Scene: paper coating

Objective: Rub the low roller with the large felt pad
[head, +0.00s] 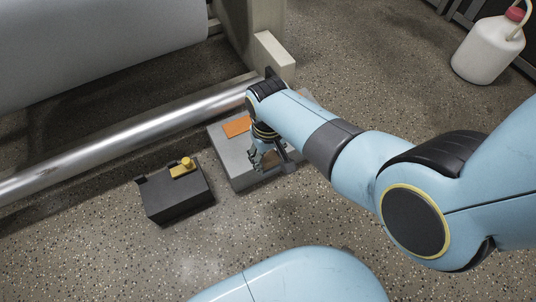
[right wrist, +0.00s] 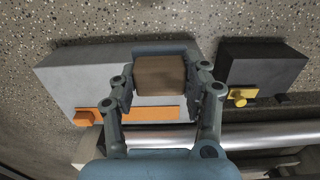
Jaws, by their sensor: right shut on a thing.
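The low roller (head: 130,137) is a shiny metal cylinder running diagonally across the left of the head view. It also crosses the lower right of the right wrist view (right wrist: 265,136). My right gripper (head: 264,160) is over the pale grey block (head: 222,143), to the right of the low roller and apart from it. In the right wrist view its fingers are shut on a brown block-shaped piece (right wrist: 160,76), apparently the large felt pad. A blue-grey part shows just beyond that piece. Whether it touches the grey block is unclear. My left gripper is not in view.
A flat orange piece (head: 237,126) lies on the grey block. A dark box (head: 177,197) with a yellow knobbed piece (head: 183,168) stands to the left. A big paper roll (head: 100,45) hangs above the roller. A white jug (head: 487,50) stands far right.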

